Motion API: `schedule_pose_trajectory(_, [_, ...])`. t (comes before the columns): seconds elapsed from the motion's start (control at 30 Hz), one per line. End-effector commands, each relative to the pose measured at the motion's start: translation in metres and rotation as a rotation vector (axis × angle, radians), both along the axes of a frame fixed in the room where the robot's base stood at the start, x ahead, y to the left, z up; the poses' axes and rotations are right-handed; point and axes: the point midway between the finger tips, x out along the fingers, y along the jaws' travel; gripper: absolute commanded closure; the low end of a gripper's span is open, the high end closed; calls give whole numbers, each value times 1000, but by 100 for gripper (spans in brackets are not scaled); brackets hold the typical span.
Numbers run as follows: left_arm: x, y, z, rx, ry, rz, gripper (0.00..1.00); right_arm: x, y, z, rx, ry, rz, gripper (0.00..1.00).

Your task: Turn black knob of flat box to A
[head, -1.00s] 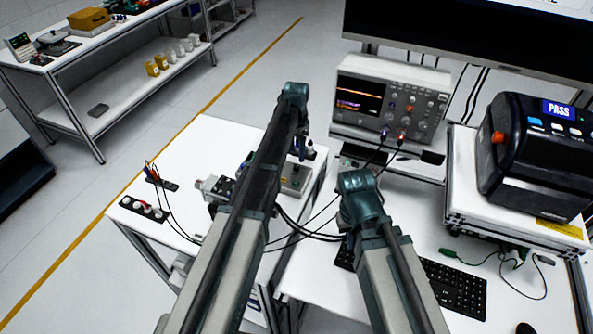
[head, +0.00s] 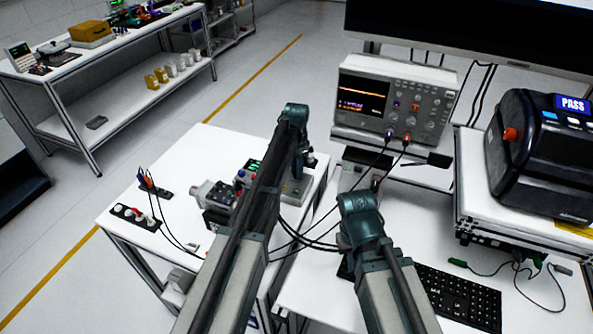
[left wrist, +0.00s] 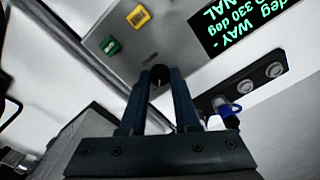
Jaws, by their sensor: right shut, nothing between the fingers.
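The flat box (head: 306,188) is a grey box on the white side table, partly hidden behind my left arm in the head view. In the left wrist view its grey top (left wrist: 175,42) shows a green button (left wrist: 109,45), a yellow button (left wrist: 138,17) and the black knob (left wrist: 159,76). My left gripper (left wrist: 159,82) has a finger on each side of the knob; whether they press on it I cannot tell. A dark display (left wrist: 250,22) with green text, including "330 deg", is beside the buttons. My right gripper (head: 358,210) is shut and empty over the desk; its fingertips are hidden.
A motor-like unit (head: 214,196) and a socket strip (head: 134,216) with cables are on the side table. An oscilloscope (head: 395,98), a keyboard (head: 455,297) and a black printer-like device (head: 545,150) are on the right. Cables cross between both tables.

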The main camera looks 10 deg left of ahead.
Motion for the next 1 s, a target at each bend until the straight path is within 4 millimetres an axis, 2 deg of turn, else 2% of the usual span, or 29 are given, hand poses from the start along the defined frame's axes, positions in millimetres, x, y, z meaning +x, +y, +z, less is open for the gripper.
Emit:
schedule_pose_trajectory(0.03, [0,0,0,0,0,0,82,0,0,0,0,0,0,100])
schedule_pose_trajectory(0.13, [0,0,0,0,0,0,100,0,0,0,0,0,0,100])
schedule_pose_trajectory(0.57, [0,0,0,0,0,48,100,0,0,0,0,0,0,100])
schedule_pose_trajectory(1.0, [0,0,0,0,0,381,100,0,0,0,0,0,0,100])
